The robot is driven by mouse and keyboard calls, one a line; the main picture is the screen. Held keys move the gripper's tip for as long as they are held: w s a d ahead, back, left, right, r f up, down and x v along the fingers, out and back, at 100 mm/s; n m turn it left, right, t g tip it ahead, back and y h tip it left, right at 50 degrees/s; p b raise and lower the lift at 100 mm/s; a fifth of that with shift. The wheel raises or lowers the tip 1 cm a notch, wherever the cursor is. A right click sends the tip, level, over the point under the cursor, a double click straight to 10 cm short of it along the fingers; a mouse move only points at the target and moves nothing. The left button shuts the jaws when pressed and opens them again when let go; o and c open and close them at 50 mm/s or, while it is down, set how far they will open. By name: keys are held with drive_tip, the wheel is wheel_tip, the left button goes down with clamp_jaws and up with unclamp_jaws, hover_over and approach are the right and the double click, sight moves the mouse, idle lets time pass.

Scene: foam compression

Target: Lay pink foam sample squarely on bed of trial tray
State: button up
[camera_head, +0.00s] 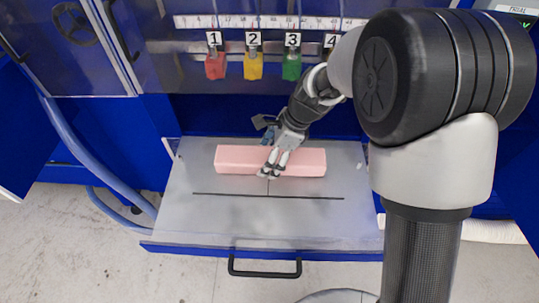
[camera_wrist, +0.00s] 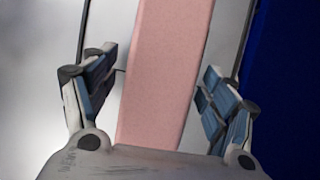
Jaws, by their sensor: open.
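The pink foam sample (camera_head: 235,160) is a long block lying on the grey bed of the trial tray (camera_head: 210,222). It lies roughly parallel to the tray's front edge, behind a dark cross line marked on the bed. My gripper (camera_head: 270,172) is over the middle of the foam, its fingers hiding part of it. In the wrist view, the foam (camera_wrist: 165,70) runs between the two open fingers (camera_wrist: 160,95), with a gap on each side. Whether the foam's underside rests fully flat cannot be told.
A black handle (camera_head: 264,272) is on the tray's front. Numbered red (camera_head: 215,66), yellow (camera_head: 253,66) and green (camera_head: 291,66) tags hang below a ruler strip (camera_head: 260,22) at the back. Blue hoses (camera_head: 95,160) run at the left. The front of the bed is clear.

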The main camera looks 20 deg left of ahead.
drive_tip(key=p+v, duration=0.4)
drive_tip(key=v, duration=0.8)
drive_tip(key=s+d+r+n+t+h, duration=0.1)
drive_tip(key=s+d+r+n+t, duration=0.2)
drive_tip(key=s+d+r+n, duration=0.65)
drive_tip(key=s+d+r+n+t+h, duration=0.2)
drive_tip(key=s+d+n, duration=0.3)
drive_tip(key=s+d, duration=0.6)
drive_tip(key=shift+s+d+n+t+h, duration=0.35)
drive_tip(key=shift+d+h, duration=0.25)
drive_tip(key=shift+d, duration=0.6)
drive_tip(key=shift+r, duration=0.1)
drive_tip(key=shift+c, duration=0.3)
